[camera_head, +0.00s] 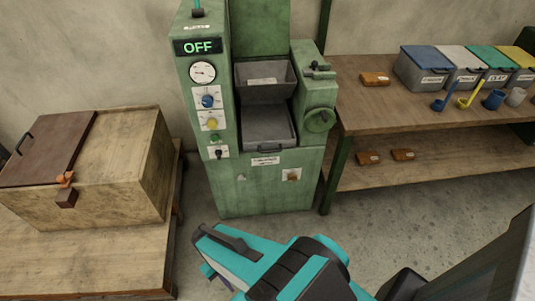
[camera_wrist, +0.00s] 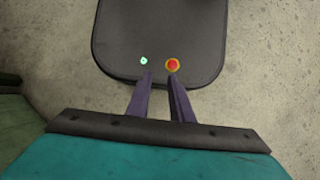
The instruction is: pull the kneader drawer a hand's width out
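The kneader (camera_head: 258,180) is a green machine against the wall, with its display reading OFF. Its grey drawer (camera_head: 266,125) sits in the recess between the control column and the handwheel side, under a grey hopper (camera_head: 265,80). A dark handle (camera_head: 269,148) is on the drawer's front, just above a white label. The front looks about level with the machine's face; I cannot tell exactly. My gripper is low in front of the kneader, well apart from the handle. In the wrist view its two purple fingers (camera_wrist: 161,76) are apart, with nothing between them.
A wooden chest (camera_head: 120,165) with a brown lid stands on a table at left. At right, a wooden shelf (camera_head: 400,120) carries lidded bins (camera_head: 420,72), scoops and cups, with small brown blocks on both levels. Bare floor (camera_head: 350,215) lies before the kneader.

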